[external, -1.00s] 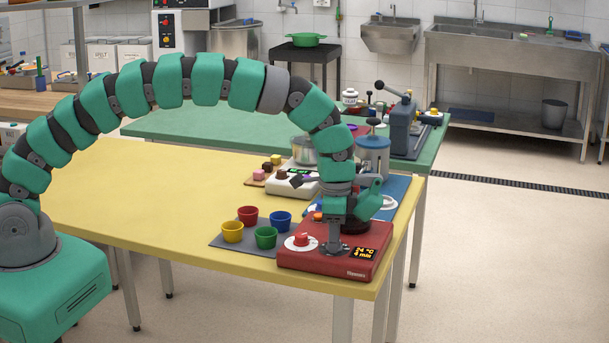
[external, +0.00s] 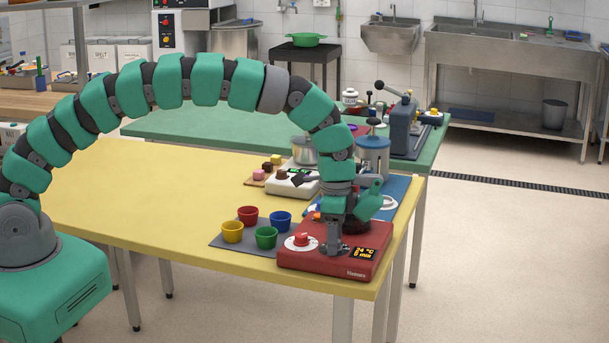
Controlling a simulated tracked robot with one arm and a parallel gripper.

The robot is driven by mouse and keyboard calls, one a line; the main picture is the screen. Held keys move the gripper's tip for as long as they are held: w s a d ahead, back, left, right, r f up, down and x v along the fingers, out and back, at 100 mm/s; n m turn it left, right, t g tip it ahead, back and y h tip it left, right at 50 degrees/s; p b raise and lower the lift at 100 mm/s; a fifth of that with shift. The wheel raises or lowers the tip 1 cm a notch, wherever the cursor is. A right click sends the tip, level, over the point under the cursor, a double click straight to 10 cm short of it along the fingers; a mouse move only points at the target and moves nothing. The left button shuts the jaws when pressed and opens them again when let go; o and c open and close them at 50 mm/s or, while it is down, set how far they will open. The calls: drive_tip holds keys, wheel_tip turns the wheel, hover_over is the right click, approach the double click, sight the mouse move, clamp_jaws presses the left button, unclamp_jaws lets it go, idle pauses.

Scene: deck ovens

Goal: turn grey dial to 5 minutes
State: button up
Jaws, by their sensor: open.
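A red appliance (external: 320,265) sits at the front right corner of the yellow table. On its top are a red dial (external: 301,240) with a white scale ring at left and a small dark display (external: 365,254) with yellow figures at right. The display's upper line seems to read 24 °C, and the lower line is in minutes, its digit too small to read surely. My gripper (external: 332,250) points down onto the appliance between the red dial and the display. It is open. The grey dial cannot be told apart from my grey fingers, which cover that spot.
Red, yellow, green and blue cups (external: 266,237) stand on a grey mat (external: 226,242) left of the appliance. Behind are a white scale (external: 292,183) and a blue-grey pot (external: 373,157). The left part of the yellow table (external: 130,200) is clear.

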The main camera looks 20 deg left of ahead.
wheel_tip(320, 180, up, 14)
idle(0.6)
drive_tip(key=shift+f, duration=0.15)
drive_tip(key=w+a+r+n+t+h, duration=0.1)
drive_tip(key=w+a+r+n+t, duration=0.25)
drive_tip(key=w+a+r, duration=0.8)
drive_tip(key=w+a+r+n+t+h, duration=0.25)
drive_tip(key=w+a+r+n, duration=0.25)
drive_tip(key=w+a+r, duration=0.7)
drive_tip(key=s+a+r+n+t+y+b, duration=0.1)
drive_tip(key=s+a+r+n+t, duration=0.1)
drive_tip(key=a+r, duration=0.7)
drive_tip(key=s+a+r+n+t+y, duration=0.1)
drive_tip(key=s+a+r+n+t, duration=0.15)
drive_tip(key=a+r, duration=0.6)
drive_tip(key=s+a+r+n+t, duration=0.1)
drive_tip(key=s+a+r, duration=0.3)
drive_tip(key=a, duration=0.5)
drive_tip(key=s+a+r+n+t+y, duration=0.1)
drive_tip(key=s+a+r+t, duration=0.3)
drive_tip(key=a, duration=0.4)
drive_tip(key=shift+s+a+r+n, duration=0.2)
drive_tip(key=shift+s+a+n, duration=0.2)
drive_tip(key=shift+s+n, duration=0.2)
